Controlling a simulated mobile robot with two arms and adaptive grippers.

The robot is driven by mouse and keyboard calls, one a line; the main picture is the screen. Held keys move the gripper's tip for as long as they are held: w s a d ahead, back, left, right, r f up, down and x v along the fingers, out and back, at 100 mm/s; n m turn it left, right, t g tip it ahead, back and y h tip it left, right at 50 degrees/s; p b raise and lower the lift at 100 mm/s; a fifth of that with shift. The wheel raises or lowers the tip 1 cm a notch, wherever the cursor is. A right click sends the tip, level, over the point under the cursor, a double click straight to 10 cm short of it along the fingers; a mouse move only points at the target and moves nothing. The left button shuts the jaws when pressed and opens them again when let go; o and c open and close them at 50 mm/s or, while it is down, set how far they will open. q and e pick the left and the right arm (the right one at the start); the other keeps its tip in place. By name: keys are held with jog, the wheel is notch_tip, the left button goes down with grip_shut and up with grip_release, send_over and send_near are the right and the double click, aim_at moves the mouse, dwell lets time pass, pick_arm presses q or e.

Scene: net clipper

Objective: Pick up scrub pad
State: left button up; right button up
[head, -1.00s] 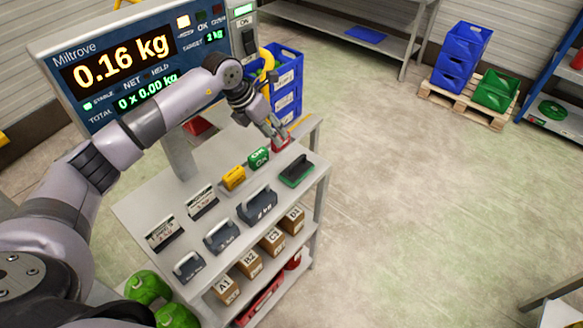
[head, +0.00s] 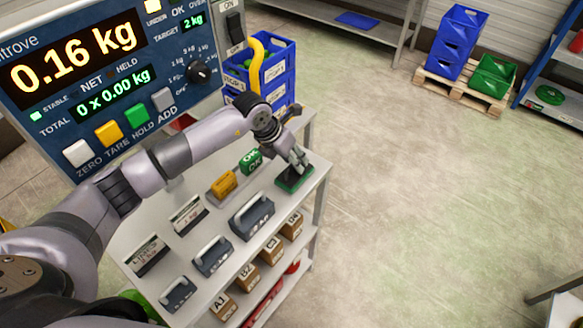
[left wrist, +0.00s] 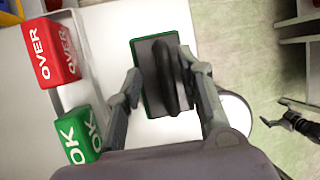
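The scrub pad is a green pad with a black back and a raised black handle. It lies flat on the right end of the bench top (head: 203,231) in the head view (head: 290,183). In the left wrist view the scrub pad (left wrist: 151,99) is seen from above. My left gripper (head: 298,164) is over it, fingers pointing down. The fingers of the left gripper (left wrist: 163,88) are spread on both sides of the handle, with gaps. A dark gripper-like shape (left wrist: 297,124), likely my right gripper, is small at the right edge of the left wrist view; its state is unclear.
A green OK block (head: 250,161) and a yellow block (head: 223,185) stand left of the pad. A red OVER block (left wrist: 52,52) shows in the left wrist view. Weights with handles (head: 251,217) line the front. A scale display (head: 105,90) stands behind.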

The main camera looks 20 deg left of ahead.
pick_arm(q)
jog(key=shift+w+f, duration=0.1)
jog(key=shift+f, duration=0.1)
jog(key=shift+d+r, duration=0.1)
jog(key=shift+r, duration=0.05)
jog(key=shift+s+d+r, duration=0.2)
jog(key=shift+s, duration=0.2)
jog(key=shift+s+d+r, duration=0.1)
jog(key=shift+s, duration=0.05)
jog(key=shift+c, duration=2.2)
jog(key=shift+w+a, duration=0.2)
jog(key=shift+c, duration=1.2)
jog(key=shift+d, duration=0.1)
grip_shut()
pick_arm(e)
jog(key=shift+w+d, duration=0.15)
jog(key=shift+d, duration=0.05)
jog(key=shift+a, duration=0.2)
